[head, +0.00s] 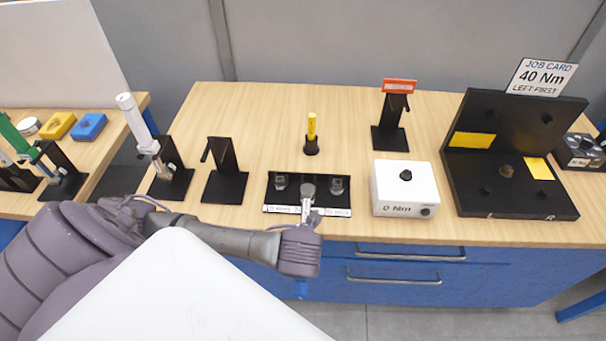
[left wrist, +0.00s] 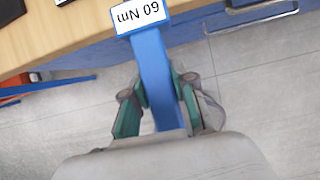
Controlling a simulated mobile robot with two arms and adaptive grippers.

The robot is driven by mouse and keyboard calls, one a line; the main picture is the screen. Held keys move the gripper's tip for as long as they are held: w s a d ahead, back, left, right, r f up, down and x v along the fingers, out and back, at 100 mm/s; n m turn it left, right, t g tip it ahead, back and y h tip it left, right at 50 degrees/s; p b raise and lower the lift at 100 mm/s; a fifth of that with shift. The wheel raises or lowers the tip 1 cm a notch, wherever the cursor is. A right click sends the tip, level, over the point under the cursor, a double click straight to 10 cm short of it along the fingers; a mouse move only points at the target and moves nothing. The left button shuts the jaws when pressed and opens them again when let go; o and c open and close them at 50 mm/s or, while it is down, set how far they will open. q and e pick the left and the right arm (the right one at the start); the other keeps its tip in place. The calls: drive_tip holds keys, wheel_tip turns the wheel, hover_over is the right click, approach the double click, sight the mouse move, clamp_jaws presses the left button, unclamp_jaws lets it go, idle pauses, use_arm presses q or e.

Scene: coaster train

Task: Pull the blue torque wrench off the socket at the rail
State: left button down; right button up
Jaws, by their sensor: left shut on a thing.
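My left gripper (head: 300,252) is shut on the blue torque wrench's handle, in front of the table edge. In the left wrist view its fingers (left wrist: 160,92) close on both sides of the blue torque wrench (left wrist: 152,52), which carries a white "60 Nm" label. In the head view the wrench's silver head (head: 308,190) lies over the middle of the black socket rail (head: 272,200), between two sockets (head: 280,182) (head: 336,185). Any socket under the head is hidden, so I cannot tell whether they touch. My right gripper is not in view.
An empty-looking black stand (head: 226,185) is left of the rail, beside a white-handled wrench (head: 135,120) on another stand. A white tester box (head: 404,188) is close on the right. Behind stands a yellow-handled tool (head: 312,128). A black fixture (head: 510,155) is farther right.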

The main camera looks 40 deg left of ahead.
use_arm(q)
drive_tip(key=shift+w+a+r, duration=0.15)
drive_tip(key=shift+w, duration=0.2)
idle(0.3)
drive_tip(key=shift+w+a, duration=0.2)
drive_tip(key=shift+w, duration=0.1)
drive_tip(key=shift+w+a+p, duration=0.4)
drive_tip(key=shift+w+a, duration=0.05)
drive_tip(key=shift+w, duration=0.25)
drive_tip(key=shift+w+a+p, duration=0.35)
drive_tip(key=shift+w+a, duration=0.05)
drive_tip(key=shift+w, duration=0.3)
drive_tip(key=shift+p, duration=0.55)
idle(0.7)
drive_tip(key=shift+w+r+p, duration=0.1)
drive_tip(key=shift+r+p, duration=0.85)
drive_tip(key=shift+p, duration=0.45)
idle(0.3)
